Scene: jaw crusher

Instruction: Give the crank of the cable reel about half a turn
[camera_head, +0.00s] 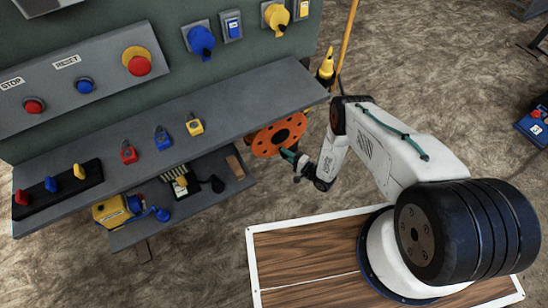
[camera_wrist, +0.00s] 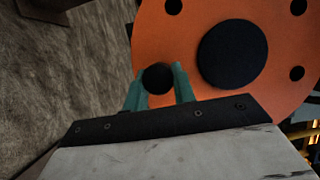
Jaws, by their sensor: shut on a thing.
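The cable reel (camera_head: 279,138) is an orange disc with dark holes, standing beside the right end of the bench under the grey shelf. In the wrist view its orange face (camera_wrist: 220,83) fills the upper right, with a large black hub (camera_wrist: 232,54). The crank's black knob (camera_wrist: 158,78) sits near the left edge of the disc. My gripper (camera_wrist: 159,86) has its two green fingers on either side of this knob and is shut on it. In the head view my gripper (camera_head: 291,157) reaches the lower right of the reel; the knob is hidden there.
The grey shelf (camera_head: 170,155) overhangs the reel on the left, with padlocks on it. A yellow-and-black object (camera_head: 326,68) stands at its right corner near a yellow pole (camera_head: 346,45). A lower shelf (camera_head: 190,205) holds several items. Floor on the right is mostly clear.

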